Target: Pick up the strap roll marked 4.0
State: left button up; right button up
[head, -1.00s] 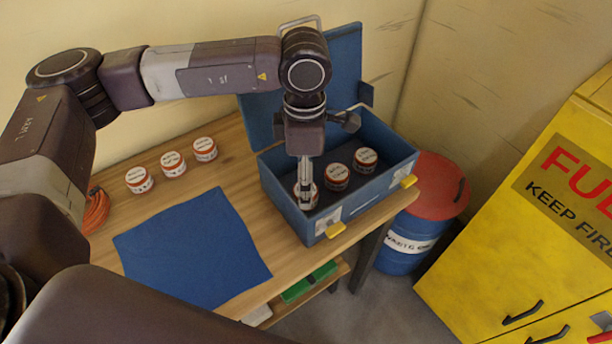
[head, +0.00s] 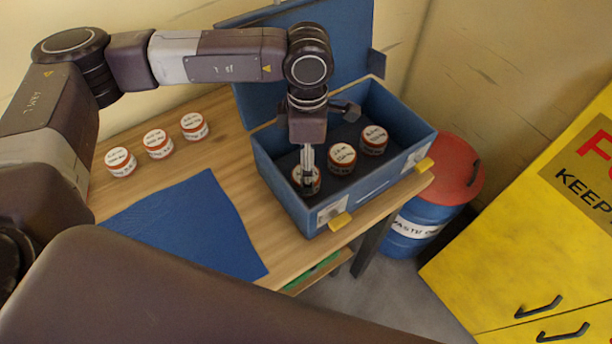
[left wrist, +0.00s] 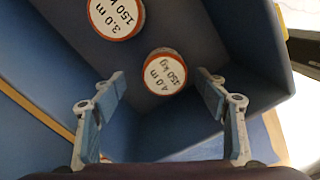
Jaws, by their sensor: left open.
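The strap roll marked 4.0 (left wrist: 166,73) has a white label with "4.0 m 150 kg" and an orange-red side. It stands on the floor of the blue box and shows between my open left fingers (left wrist: 160,80) in the left wrist view. In the head view my left gripper (head: 308,168) points straight down into the box over the nearest roll (head: 312,184), whose label is partly hidden by the fingers. A roll marked 3.0 (left wrist: 114,14) stands beside it. My right gripper does not show.
The blue box (head: 283,190) has its lid (head: 345,50) raised. Another roll (head: 374,140) stands at its far end. Three rolls stand on the wooden bench at left, by a blue cloth (head: 190,230). A waste drum (head: 420,222) and yellow cabinet (head: 510,250) are right.

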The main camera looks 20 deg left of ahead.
pick_arm(q)
jog(key=f, duration=0.1)
jog(key=f+p, duration=0.1)
jog(key=f, duration=0.1)
jog(key=f+p, duration=0.1)
jog(key=shift+s+d+f, duration=0.1)
jog(key=shift+s+f, duration=0.1)
jog(key=shift+s, duration=0.1)
jog(key=shift+f, duration=0.25)
jog(key=shift+r, duration=0.1)
jog(key=c, duration=1.4)
